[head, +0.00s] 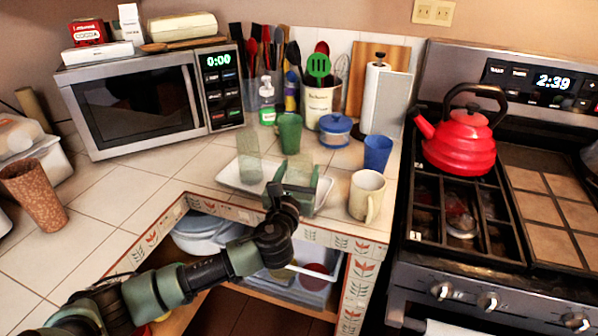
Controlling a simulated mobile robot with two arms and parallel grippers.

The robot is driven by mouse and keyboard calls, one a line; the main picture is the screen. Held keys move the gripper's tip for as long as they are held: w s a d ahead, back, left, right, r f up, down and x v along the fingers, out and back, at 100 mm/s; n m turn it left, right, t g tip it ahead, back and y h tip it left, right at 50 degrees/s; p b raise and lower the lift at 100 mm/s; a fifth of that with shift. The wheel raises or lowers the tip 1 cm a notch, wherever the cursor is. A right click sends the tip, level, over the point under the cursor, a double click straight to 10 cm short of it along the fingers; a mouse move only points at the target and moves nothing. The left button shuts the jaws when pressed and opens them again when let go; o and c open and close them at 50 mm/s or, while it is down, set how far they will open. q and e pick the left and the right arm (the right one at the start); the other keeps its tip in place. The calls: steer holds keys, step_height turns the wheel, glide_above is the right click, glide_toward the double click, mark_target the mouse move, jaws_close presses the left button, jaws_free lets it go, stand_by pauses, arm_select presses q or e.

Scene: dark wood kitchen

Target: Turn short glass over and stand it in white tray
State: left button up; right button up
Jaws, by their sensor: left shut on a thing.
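The white tray (229,179) lies on the tiled counter near its front edge. A tall, see-through greenish glass (248,158) stands at the tray's left end. My left gripper (299,183) is over the right part of the tray, shut on what appears to be the short glass (301,168). The glass is see-through and largely hidden by the gripper. I cannot tell which way up it is, or whether it touches the tray. My right gripper is not in view.
A green cup (290,133) stands behind the tray. A beige mug (366,195) and a blue cup (377,154) stand to its right. A blue-lidded jar (335,130) is farther back. The counter left of the tray is mostly clear; an open drawer (310,285) lies below.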

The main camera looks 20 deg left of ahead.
arm_select(q)
steer(key=shift+f, duration=0.15)
stand_by(0.3)
steer(key=shift+f+b, duration=0.35)
steer(key=shift+f, duration=0.05)
steer(key=o, duration=1.8)
steer(key=shift+o, duration=0.2)
